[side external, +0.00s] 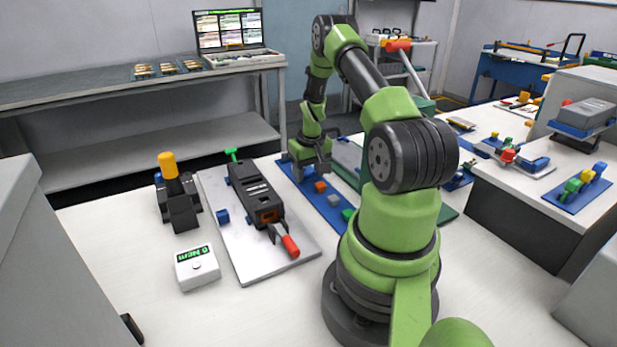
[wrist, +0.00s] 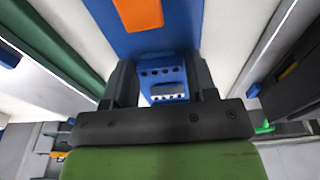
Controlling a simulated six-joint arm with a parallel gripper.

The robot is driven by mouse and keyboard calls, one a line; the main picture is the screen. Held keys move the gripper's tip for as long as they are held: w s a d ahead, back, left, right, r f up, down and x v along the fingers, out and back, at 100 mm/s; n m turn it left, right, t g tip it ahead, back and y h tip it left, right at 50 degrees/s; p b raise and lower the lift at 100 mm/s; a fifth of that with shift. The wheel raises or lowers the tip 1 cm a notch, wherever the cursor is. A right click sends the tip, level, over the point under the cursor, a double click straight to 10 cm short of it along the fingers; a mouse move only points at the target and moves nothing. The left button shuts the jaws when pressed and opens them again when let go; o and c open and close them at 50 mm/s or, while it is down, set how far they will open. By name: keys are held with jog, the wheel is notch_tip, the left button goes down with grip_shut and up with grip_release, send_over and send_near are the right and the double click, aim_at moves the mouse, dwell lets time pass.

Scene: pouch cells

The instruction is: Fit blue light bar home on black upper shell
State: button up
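My gripper (side external: 312,172) points down over the far end of the blue mat (side external: 334,213). In the wrist view a blue bar with small dark holes (wrist: 163,76), apparently the light bar, fills the space between my two fingers (wrist: 160,85). Whether the fingers press on it cannot be told. The black upper shell (side external: 257,190) appears as a long dark box on a pale plate (side external: 225,237), left of my gripper. A green handle is at its far end and a red-handled clamp (side external: 285,243) at its near end.
An orange block (side external: 320,186) and a green block (side external: 347,214) are on the mat. A small blue block (side external: 222,216) sits beside the shell. A black stand with a yellow top (side external: 173,182) and a white display box (side external: 197,268) stand further left.

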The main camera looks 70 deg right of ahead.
aim_at(307, 175)
jog(key=c, duration=0.4)
jog(key=shift+c, duration=0.2)
notch_tip(307, 175, up, 9)
jog(key=w+a+r, duration=0.3)
jog(key=w+a, duration=0.6)
jog(key=a, duration=0.3)
jog(key=shift+w+a+r, duration=0.15)
jog(key=shift+a+r, duration=0.15)
jog(key=shift+a, duration=0.05)
